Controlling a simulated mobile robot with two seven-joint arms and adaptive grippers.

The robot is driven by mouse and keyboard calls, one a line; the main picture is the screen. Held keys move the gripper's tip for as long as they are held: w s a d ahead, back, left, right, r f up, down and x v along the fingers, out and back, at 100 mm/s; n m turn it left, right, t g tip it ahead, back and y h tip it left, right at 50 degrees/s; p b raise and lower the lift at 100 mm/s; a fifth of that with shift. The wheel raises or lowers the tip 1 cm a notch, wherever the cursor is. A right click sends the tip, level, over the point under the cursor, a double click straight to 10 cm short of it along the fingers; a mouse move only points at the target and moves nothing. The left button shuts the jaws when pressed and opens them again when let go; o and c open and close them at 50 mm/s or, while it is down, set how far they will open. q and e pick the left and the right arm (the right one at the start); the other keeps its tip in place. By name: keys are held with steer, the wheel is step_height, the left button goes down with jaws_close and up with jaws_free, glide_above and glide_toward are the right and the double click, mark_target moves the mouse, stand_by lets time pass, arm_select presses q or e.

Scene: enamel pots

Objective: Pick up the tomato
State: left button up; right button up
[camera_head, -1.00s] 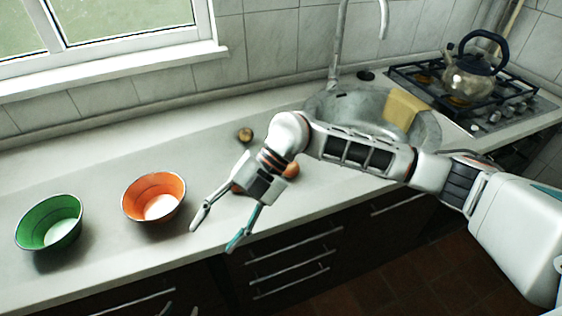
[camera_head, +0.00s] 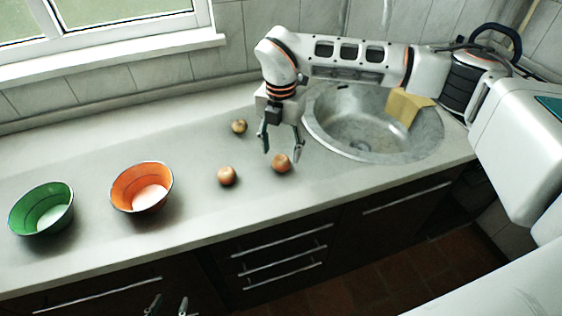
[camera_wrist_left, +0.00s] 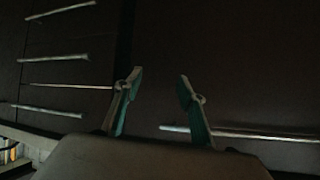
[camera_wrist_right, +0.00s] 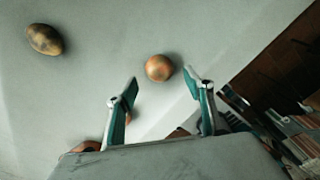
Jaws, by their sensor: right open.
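Two reddish-orange round items lie on the counter, one on the left (camera_head: 227,176) and one on the right (camera_head: 281,163); which is the tomato I cannot tell for sure. The left one shows clear in the right wrist view (camera_wrist_right: 159,67), beyond my fingertips. The right one is close below my right gripper (camera_head: 282,154), whose open, empty fingers point down; contact is not visible. In the right wrist view a finger mostly hides a reddish item (camera_wrist_right: 131,116). My left gripper (camera_head: 167,304) is open and empty, low in front of the dark cabinets.
A brown, potato-like item (camera_head: 239,126) lies behind the round ones. An orange bowl (camera_head: 130,187) and a green bowl (camera_head: 28,212) stand to the left. The sink (camera_head: 425,140) with a yellow sponge-like block (camera_head: 402,108) is right. Counter between bowls and round items is clear.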

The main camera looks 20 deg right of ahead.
mark_target(281, 159)
step_height(281, 159, down, 4)
steer(key=shift+f+p, duration=0.15)
steer(key=shift+p, duration=0.15)
steer(key=shift+c, duration=0.3)
steer(key=c, duration=1.2)
steer(key=shift+o, duration=0.2)
